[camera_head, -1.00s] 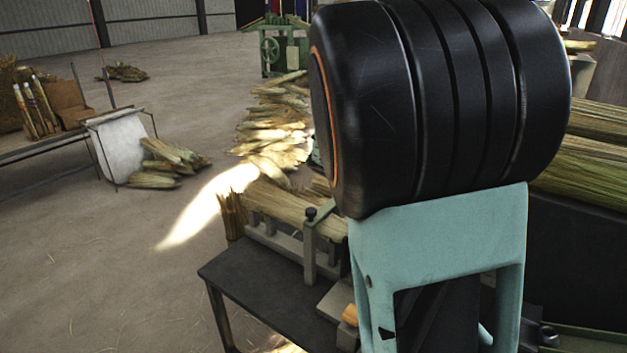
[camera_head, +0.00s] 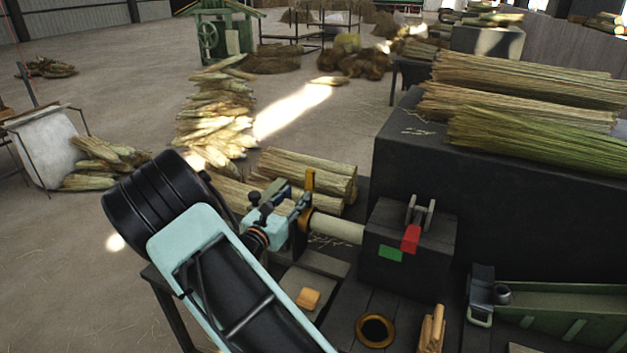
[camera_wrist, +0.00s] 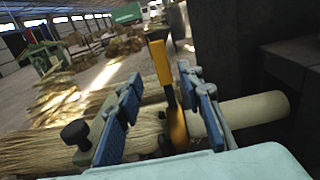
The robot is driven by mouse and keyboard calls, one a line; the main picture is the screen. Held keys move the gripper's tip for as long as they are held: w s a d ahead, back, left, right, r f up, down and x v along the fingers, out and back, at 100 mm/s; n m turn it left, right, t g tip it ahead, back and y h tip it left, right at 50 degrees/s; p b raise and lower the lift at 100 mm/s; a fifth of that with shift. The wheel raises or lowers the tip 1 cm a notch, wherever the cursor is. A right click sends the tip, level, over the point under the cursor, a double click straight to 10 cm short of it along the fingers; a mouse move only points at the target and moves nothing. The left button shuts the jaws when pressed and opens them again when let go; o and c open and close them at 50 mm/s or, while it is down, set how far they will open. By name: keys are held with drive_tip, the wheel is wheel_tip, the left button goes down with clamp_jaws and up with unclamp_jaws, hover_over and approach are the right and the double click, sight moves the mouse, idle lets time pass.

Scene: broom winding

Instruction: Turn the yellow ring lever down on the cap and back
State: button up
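The yellow lever (camera_head: 309,182) stands upright at the near end of a pale horizontal rod (camera_head: 338,229). In the wrist view, the lever (camera_wrist: 163,62) rises between the two blue-padded fingers of my gripper (camera_wrist: 160,80). Gaps show on both sides of it, so the fingers are open around the lever and not clamped on it. In the head view, my gripper (camera_head: 288,203) is at the lever from the left, its fingers partly overlapping it. The lever's lower part is partly hidden by the gripper. I cannot make out a separate cap.
The rod enters a dark box (camera_head: 400,262) with a red block (camera_head: 411,238) and a green patch (camera_head: 390,253). A yellow-rimmed hole (camera_head: 361,328) is in the bench. Straw bundles (camera_head: 320,170) lie close behind my gripper. A green tray (camera_head: 560,308) stands at right.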

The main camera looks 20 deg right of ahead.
sight(308, 181)
drive_tip(key=p+x, duration=0.1)
drive_tip(key=x, duration=0.8)
drive_tip(key=shift+w+d, duration=0.2)
drive_tip(key=shift+d, duration=0.1)
clamp_jaws()
